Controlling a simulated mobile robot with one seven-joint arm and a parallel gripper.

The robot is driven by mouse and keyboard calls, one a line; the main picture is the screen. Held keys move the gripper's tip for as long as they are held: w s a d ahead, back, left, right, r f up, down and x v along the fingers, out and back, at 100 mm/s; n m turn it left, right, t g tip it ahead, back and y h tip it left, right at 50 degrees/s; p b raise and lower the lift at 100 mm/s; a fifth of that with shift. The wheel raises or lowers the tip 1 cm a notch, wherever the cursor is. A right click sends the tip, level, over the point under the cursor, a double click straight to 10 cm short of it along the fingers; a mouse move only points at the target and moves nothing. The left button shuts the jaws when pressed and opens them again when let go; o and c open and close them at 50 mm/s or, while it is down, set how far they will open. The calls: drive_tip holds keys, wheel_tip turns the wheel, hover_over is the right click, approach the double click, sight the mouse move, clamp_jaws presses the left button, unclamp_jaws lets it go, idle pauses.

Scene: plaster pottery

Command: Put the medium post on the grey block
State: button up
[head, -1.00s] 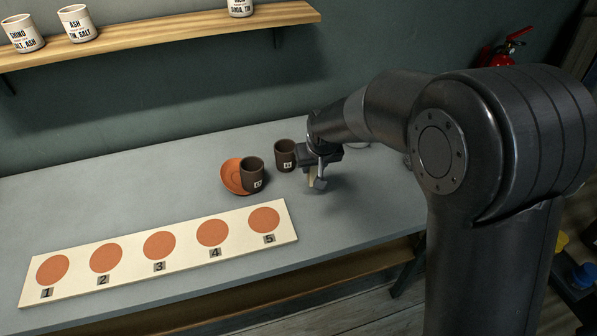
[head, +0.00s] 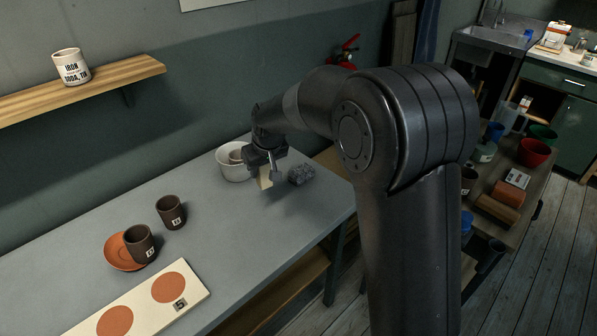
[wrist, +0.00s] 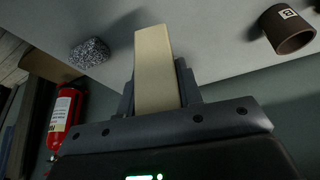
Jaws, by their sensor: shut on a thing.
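My gripper (head: 265,178) is shut on a pale cream post, the medium post (head: 265,182). In the wrist view the post (wrist: 155,65) stands out between the two fingers. In the head view it points down above the grey table, and I cannot tell its exact height. The speckled grey block (head: 301,174) lies on the table just right of my gripper, near the table's right end. The block also shows in the wrist view (wrist: 89,53), to the left of the post and apart from it.
A white bowl (head: 232,164) with something inside stands left of and behind my gripper. Two dark cups, one upright on the table (head: 171,212) and one at an orange saucer (head: 117,252), stand farther left. A numbered board (head: 142,301) lies at the front.

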drive_tip(key=w+d+r+m, duration=0.1)
drive_tip(key=w+d, duration=0.6)
drive_tip(key=d, duration=0.3)
drive_tip(key=w+d+r+m, duration=0.1)
drive_tip(key=w+d, duration=0.5)
drive_tip(key=d, duration=0.5)
hover_over(301, 169)
drive_tip(key=shift+t+h, duration=0.3)
wheel_tip(301, 169, down, 7)
drive_tip(key=shift+w+r, duration=0.1)
drive_tip(key=shift+r, duration=0.1)
drive_tip(key=shift+f, duration=1.95)
drive_tip(key=shift+f, duration=0.15)
drive_tip(key=o, duration=1.1)
drive_tip(key=v, duration=1.2)
drive_tip(key=shift+r, duration=0.2)
